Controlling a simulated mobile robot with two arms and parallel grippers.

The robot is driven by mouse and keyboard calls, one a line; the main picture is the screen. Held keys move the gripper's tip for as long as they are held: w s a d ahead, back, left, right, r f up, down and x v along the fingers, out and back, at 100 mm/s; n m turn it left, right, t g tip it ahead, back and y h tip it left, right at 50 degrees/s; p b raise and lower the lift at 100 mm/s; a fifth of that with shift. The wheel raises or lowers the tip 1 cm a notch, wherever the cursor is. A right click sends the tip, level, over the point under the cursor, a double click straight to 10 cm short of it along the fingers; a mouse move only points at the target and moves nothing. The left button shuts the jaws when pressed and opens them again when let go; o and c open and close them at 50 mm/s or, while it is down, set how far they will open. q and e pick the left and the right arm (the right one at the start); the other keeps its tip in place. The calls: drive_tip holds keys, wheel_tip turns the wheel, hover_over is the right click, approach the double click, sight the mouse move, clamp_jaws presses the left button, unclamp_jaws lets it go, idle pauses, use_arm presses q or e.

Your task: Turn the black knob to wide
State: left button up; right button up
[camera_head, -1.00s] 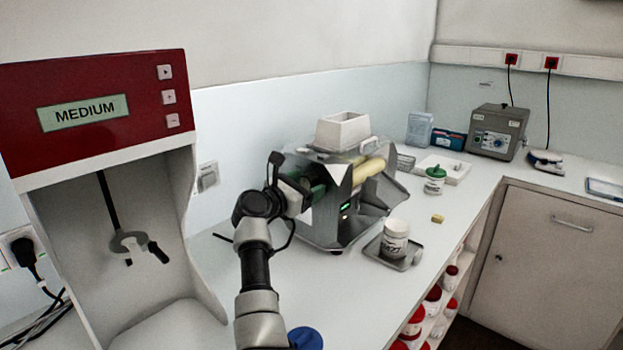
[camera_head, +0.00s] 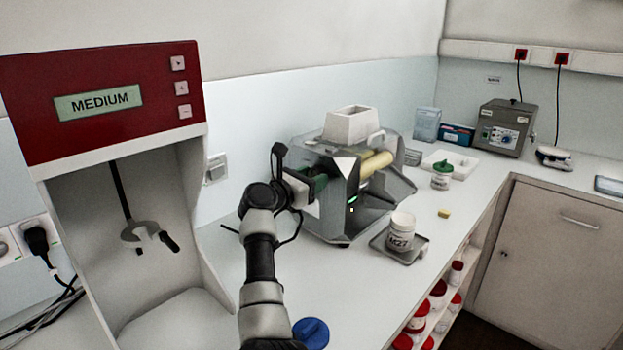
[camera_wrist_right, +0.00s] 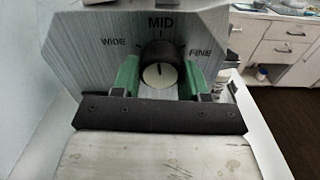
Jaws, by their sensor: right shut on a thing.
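The black knob (camera_wrist_right: 161,54) is on the grey side panel of the mill, under the printed labels WIDE, MID and FINE. Its pale round face carries a short dark mark that points up, roughly to MID. My right gripper (camera_wrist_right: 160,68) has its green fingers on either side of the knob and is shut on it. In the head view my right gripper (camera_head: 316,186) reaches the left side of the mill (camera_head: 334,217); the knob is hidden there. My left gripper is not in view.
A red-fronted machine (camera_head: 100,102) reading MEDIUM stands at the left. A jar (camera_head: 400,232) sits on a small tray (camera_head: 414,256) right of the mill. A blue lid (camera_head: 311,333) lies near the front edge. The white counter between is mostly clear.

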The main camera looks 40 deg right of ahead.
drive_tip(key=shift+s+r+n+p, duration=0.1)
drive_tip(key=shift+n+p, duration=1)
drive_tip(key=shift+n, duration=1.45)
drive_tip(key=shift+s+r+n+p, duration=0.1)
drive_tip(key=shift+n+p, duration=0.95)
drive_tip(key=shift+n, duration=1.8)
drive_tip(key=shift+d, duration=0.1)
drive_tip(key=o, duration=0.9)
drive_tip(key=shift+f, duration=0.1)
drive_tip(key=shift+f, duration=0.1)
